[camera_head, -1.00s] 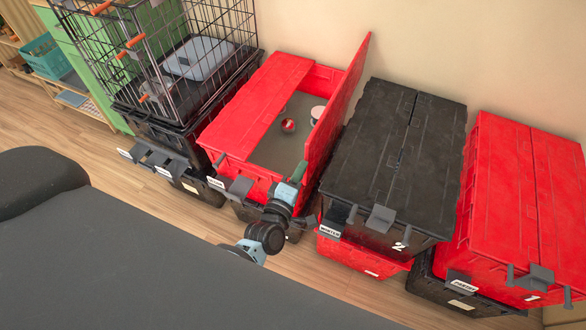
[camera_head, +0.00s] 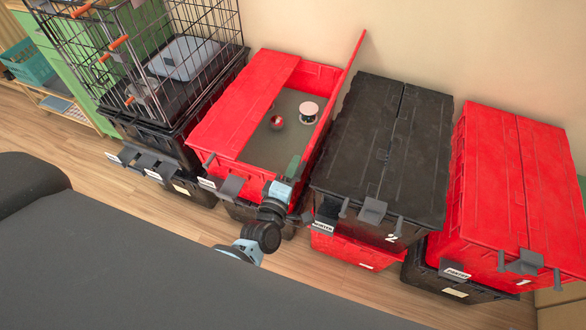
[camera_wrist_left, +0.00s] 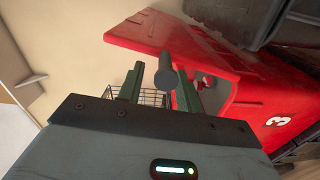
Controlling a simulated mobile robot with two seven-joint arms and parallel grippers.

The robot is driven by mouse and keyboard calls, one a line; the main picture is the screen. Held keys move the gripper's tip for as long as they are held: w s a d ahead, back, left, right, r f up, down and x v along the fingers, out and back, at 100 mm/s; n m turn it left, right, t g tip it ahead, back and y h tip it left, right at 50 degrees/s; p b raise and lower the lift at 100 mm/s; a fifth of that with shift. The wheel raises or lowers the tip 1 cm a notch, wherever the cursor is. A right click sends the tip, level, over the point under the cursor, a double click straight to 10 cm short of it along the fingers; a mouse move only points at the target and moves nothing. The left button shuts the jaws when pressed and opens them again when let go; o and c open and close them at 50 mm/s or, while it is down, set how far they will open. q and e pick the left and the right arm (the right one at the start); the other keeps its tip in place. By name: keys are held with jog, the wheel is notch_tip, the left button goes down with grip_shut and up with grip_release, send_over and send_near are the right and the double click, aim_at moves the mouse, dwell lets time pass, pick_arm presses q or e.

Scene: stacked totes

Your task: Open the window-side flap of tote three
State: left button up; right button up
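Tote three is the red tote (camera_head: 215,138) left of the black tote. A white 3 shows on it in the left wrist view (camera_wrist_left: 250,110). Its left flap (camera_head: 245,95) lies closed; its right flap (camera_head: 337,95) stands raised, leaning right. A red-and-white ball and a white spool-like thing lie inside. My left gripper (camera_head: 293,170) is at the tote's front right corner, by the raised flap's near end. Its green fingers (camera_wrist_left: 158,88) are apart, with a grey post (camera_wrist_left: 166,72) between them; I cannot tell whether they touch it. My right gripper is out of view.
Black tote two (camera_head: 360,135) stands close on the right, on a red tote. Red tote one (camera_head: 490,170) is beyond it. A wire cage (camera_head: 205,35) stands on black totes to the left. The wall is close behind the totes. Wood floor (camera_head: 150,210) is open in front.

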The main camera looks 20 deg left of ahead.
pick_arm(q)
jog(key=s, duration=0.7)
jog(key=shift+s+a, duration=0.15)
jog(key=shift+s, duration=0.25)
jog(key=shift+s, duration=0.1)
